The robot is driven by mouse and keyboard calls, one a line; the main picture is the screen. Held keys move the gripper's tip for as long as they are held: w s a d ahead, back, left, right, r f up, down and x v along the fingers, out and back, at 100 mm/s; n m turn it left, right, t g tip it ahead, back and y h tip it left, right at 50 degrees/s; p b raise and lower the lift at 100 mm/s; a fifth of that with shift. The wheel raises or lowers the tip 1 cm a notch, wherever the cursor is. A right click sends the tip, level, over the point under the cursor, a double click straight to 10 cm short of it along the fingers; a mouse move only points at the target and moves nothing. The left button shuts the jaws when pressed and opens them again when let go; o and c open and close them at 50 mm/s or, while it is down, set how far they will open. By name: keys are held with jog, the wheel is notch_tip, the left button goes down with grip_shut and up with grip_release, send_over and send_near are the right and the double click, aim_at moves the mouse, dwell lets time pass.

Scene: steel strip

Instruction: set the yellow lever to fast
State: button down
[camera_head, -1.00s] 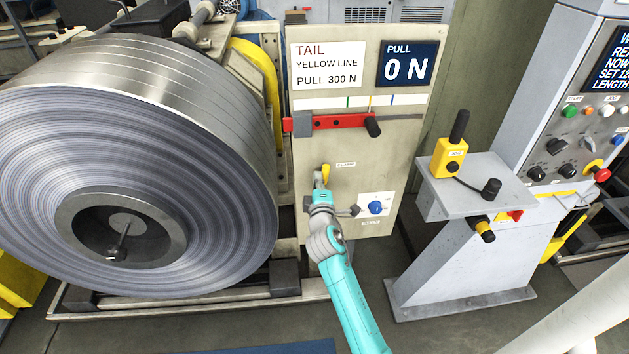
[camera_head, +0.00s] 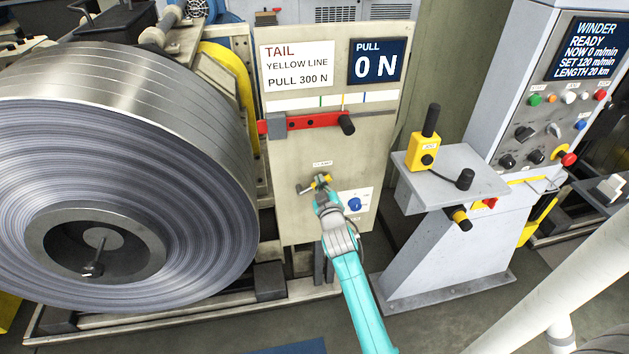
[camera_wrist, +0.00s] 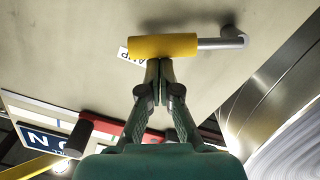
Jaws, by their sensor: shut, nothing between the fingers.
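The yellow lever (camera_head: 324,180) is on the beige panel, just below a small label. Its grey arm reaches left to the pivot, so it lies near level with the yellow grip to the right. In the wrist view, which is upside down, the yellow grip (camera_wrist: 163,46) lies across the fingertips and partly covers the label, of which "AMP" shows. My gripper (camera_head: 321,190) is below the grip. Its fingers (camera_wrist: 158,65) are shut together with nothing between them, their tips at the grip's edge. I cannot tell if they touch it. No "fast" mark is legible.
A blue knob (camera_head: 354,204) is right of my gripper on the panel. A red bar (camera_head: 310,122) with a black handle (camera_head: 347,124) is above. A large steel coil (camera_head: 130,180) stands left. A grey console (camera_head: 450,183) stands right, with floor between it and the panel.

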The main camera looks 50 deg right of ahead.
jog(key=shift+s+d+f+m, duration=0.2)
jog(key=shift+d+f+m, duration=0.1)
jog(key=shift+f+m, duration=0.5)
jog(key=shift+s+d+f+m, duration=0.3)
jog(key=shift+f+m, duration=0.2)
jog(key=shift+m, duration=0.55)
jog(key=shift+s+d+f+m, duration=0.15)
jog(key=shift+d+f+m, duration=0.2)
jog(key=shift+f+m, duration=0.45)
jog(key=shift+m, duration=0.25)
